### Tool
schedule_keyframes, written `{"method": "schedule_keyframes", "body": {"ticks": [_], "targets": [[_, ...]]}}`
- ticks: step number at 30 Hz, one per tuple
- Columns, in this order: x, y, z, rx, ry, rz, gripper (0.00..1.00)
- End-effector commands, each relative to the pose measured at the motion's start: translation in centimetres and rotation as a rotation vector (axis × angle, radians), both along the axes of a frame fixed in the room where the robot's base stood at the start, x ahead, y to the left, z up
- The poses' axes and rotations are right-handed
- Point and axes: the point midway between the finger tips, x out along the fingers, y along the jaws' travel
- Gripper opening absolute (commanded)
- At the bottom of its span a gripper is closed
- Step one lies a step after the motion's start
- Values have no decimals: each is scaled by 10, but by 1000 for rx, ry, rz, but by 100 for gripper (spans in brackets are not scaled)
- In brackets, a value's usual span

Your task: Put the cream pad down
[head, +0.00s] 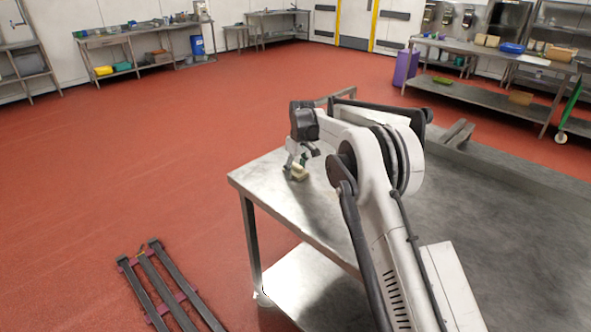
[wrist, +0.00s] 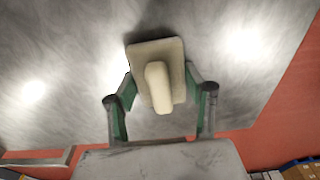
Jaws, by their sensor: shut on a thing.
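The cream pad (wrist: 172,52) is a flat rectangular piece with a raised, rounded handle on its near face. In the wrist view my gripper (wrist: 158,82) has its green-lined fingers on either side of the pad, shut on it. In the head view the pad (head: 300,174) shows small beneath my gripper (head: 298,163), near the left corner of the steel table (head: 262,181). A dark shadow lies close along the pad's far edge. I cannot tell whether the pad touches the tabletop.
The tabletop around the pad is bare. The red floor lies beyond the table's edge. A dark rail-like frame (head: 165,285) lies on the floor at lower left. Benches with tubs stand far off along the walls, including one at the right (head: 480,97).

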Motion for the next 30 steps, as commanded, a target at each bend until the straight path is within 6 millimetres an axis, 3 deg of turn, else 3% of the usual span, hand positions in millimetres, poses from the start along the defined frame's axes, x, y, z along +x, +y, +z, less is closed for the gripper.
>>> {"method": "schedule_keyframes", "body": {"ticks": [10,11,15,25,30], "targets": [[0,0,-8,0,0,0,22],[0,0,-7,-1,1,0,51],[0,0,-7,-1,1,0,66],[0,0,-5,0,0,0,66],[-1,-1,9,0,0,0,66]]}}
